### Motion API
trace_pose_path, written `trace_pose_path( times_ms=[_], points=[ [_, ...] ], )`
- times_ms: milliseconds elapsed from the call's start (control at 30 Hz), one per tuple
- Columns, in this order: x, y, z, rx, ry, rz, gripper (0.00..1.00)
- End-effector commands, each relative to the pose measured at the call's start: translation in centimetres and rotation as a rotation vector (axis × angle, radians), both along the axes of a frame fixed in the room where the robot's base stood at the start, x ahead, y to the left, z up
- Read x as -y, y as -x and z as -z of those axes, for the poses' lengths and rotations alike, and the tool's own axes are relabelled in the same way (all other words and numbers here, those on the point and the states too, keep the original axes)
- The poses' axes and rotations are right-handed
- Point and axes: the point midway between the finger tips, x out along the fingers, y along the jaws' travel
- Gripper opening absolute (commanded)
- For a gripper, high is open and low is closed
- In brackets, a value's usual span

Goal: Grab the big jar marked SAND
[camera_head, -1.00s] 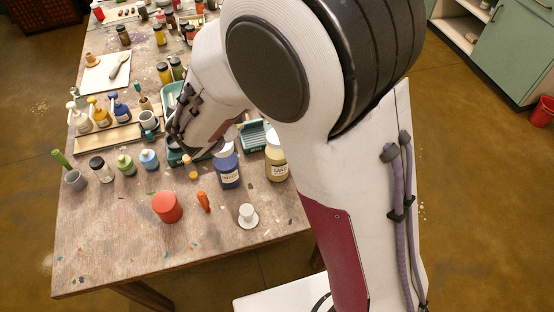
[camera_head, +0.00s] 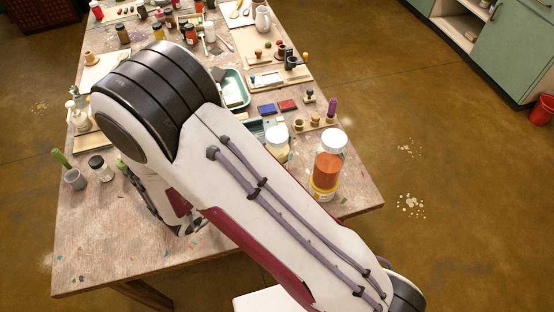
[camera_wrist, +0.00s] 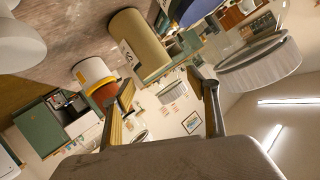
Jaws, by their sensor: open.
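The big tan jar marked SAND (camera_head: 277,146) stands on the table in the head view, its lower part hidden behind my arm. In the wrist view a tan jar with a pale label (camera_wrist: 146,46), which seems to be the same jar, appears tilted by the camera's angle. My gripper (camera_wrist: 168,92) is open, with its two fingers apart in the wrist view. The tan jar is ahead, its lid end toward the space between the fingertips, and no contact shows. In the head view my arm hides most of the gripper.
An orange jar with a white lid (camera_head: 327,166) stands right of the tan jar; it also shows by the left finger in the wrist view (camera_wrist: 104,94). A blue jar (camera_wrist: 190,10) with a large ridged lid (camera_wrist: 262,64) is close on the other side. The table's front left (camera_head: 100,245) is clear.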

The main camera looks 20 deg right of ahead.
Motion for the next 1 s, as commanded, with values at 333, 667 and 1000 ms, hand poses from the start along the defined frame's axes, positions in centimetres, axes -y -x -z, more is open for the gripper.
trace_pose_path(
  times_ms=[333, 667, 1000],
  points=[
    [-0.7, 1.1, -1.9, -0.089, 0.388, -0.127, 0.59],
    [-1.5, 1.5, -2.9, -0.118, 0.547, -0.17, 0.59],
    [-1.5, 1.5, -2.9, -0.118, 0.549, -0.17, 0.59]
  ],
)
